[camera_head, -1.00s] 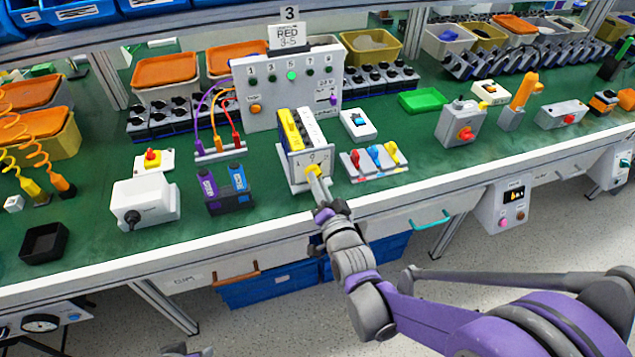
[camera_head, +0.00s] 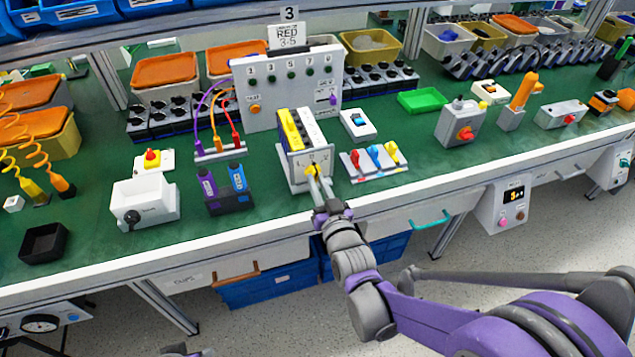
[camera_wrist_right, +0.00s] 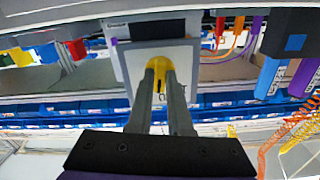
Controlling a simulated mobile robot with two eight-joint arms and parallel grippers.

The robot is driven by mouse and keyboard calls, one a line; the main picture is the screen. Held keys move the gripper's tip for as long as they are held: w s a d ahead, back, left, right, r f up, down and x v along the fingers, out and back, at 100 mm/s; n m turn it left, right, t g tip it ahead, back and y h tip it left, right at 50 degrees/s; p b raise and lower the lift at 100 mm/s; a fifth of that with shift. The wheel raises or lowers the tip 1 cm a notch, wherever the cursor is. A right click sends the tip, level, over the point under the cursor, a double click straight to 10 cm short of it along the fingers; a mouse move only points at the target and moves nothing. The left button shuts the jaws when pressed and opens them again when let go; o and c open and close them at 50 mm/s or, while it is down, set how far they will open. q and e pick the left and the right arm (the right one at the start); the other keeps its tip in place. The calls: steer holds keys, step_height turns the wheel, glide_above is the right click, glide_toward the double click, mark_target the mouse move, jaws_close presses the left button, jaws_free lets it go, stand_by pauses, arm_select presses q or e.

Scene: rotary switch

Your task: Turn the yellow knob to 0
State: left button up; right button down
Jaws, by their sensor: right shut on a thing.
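The yellow knob (camera_head: 311,169) is on the light front plate of a box (camera_head: 296,174) near the bench's front edge. My right gripper (camera_head: 315,177) reaches it from the front and is shut on it. In the right wrist view the knob (camera_wrist_right: 158,62) sits between the two grey fingers (camera_wrist_right: 160,76) of this gripper. That view is upside down. A dark mark on the knob appears in line with a 0 printed on the plate just below it in that picture. The fingers hide the knob's sides. My left gripper does not show.
Yellow and white blocks (camera_head: 298,128) stand behind the plate. A blue and purple pair (camera_head: 222,186) is to the left and a plate of coloured levers (camera_head: 373,158) to the right. A panel (camera_head: 291,88) with plugged cables stands behind.

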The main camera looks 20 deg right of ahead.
steer(key=shift+n, duration=0.9)
steer(key=c, duration=0.8)
jaws_free()
steer(key=shift+c, duration=0.2)
steer(key=s, duration=1.1)
steer(key=shift+d+p, duration=0.15)
steer(key=shift+p, duration=0.15)
steer(key=shift+w, duration=0.1)
